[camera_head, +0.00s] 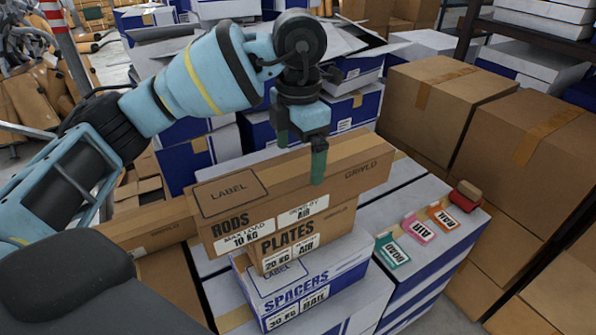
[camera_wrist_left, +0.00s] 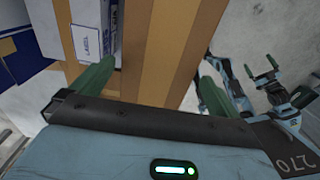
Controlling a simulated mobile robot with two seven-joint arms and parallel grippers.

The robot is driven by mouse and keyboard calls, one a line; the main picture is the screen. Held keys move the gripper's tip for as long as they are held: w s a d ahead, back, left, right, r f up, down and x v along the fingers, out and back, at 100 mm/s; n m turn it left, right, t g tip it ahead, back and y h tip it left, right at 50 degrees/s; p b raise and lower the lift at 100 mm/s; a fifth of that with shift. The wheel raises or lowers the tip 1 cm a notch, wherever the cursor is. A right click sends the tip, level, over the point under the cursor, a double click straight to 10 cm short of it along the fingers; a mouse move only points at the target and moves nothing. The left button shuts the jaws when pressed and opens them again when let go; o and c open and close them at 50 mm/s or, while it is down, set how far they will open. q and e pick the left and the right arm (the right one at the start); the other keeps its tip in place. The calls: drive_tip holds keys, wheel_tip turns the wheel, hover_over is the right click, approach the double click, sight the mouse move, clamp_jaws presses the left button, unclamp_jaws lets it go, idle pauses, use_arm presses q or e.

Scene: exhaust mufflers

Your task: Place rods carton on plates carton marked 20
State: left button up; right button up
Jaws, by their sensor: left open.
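The long brown rods carton (camera_head: 350,165), marked 10 KG, lies on top of the brown plates carton (camera_head: 335,223), marked 20 KG. It overhangs the plates carton at the left and appears to rest flat.
Blue and white cartons form the stack's base. Green, pink and orange label cards (camera_head: 418,228) and a red-brown roll (camera_head: 465,194) lie on its right side. Large brown cartons (camera_head: 440,95) stand at the right, and more blue and white cartons (camera_head: 195,160) behind.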

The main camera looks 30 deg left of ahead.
use_arm(q)
drive_tip(key=shift+r, duration=2.4)
